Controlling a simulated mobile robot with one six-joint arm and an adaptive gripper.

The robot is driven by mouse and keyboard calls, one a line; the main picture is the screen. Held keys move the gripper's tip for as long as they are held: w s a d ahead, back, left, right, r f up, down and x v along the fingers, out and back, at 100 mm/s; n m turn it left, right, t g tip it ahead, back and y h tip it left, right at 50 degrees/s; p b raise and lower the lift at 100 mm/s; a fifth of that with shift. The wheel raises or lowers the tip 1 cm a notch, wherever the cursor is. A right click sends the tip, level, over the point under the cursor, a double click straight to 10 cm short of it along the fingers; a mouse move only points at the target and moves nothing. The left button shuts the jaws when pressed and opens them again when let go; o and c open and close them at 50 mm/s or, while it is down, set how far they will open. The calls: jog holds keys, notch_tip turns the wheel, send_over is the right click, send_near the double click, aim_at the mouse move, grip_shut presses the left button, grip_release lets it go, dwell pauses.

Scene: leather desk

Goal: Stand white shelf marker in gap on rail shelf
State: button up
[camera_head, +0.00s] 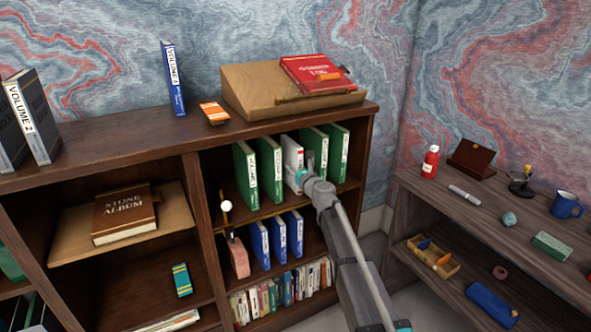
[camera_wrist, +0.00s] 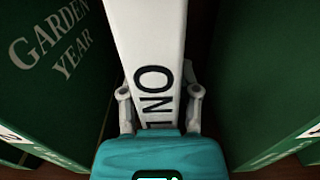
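The white shelf marker (camera_head: 292,158) is a slim, book-like piece with dark lettering. It stands in the gap on the rail shelf (camera_head: 262,213), between green volumes (camera_head: 270,170) on the left and more green volumes (camera_head: 314,146) on the right. My gripper (camera_head: 305,180) is at its front face. In the wrist view the marker (camera_wrist: 150,50) runs between the two fingers of my gripper (camera_wrist: 160,108), one against each side, so it appears shut on the marker. The marker's lower end is hidden by the gripper, so I cannot tell whether it rests on the shelf.
Blue volumes (camera_head: 278,238) and a row of small books (camera_head: 285,290) fill the lower shelves. A red book (camera_head: 317,74) lies on a sloped wooden stand (camera_head: 245,92) on top. A side desk (camera_head: 480,215) with small items stands at right.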

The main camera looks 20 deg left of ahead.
jog(key=shift+o, duration=0.8)
jog(key=shift+r, duration=0.15)
jog(key=v, duration=1.2)
dwell(0.4)
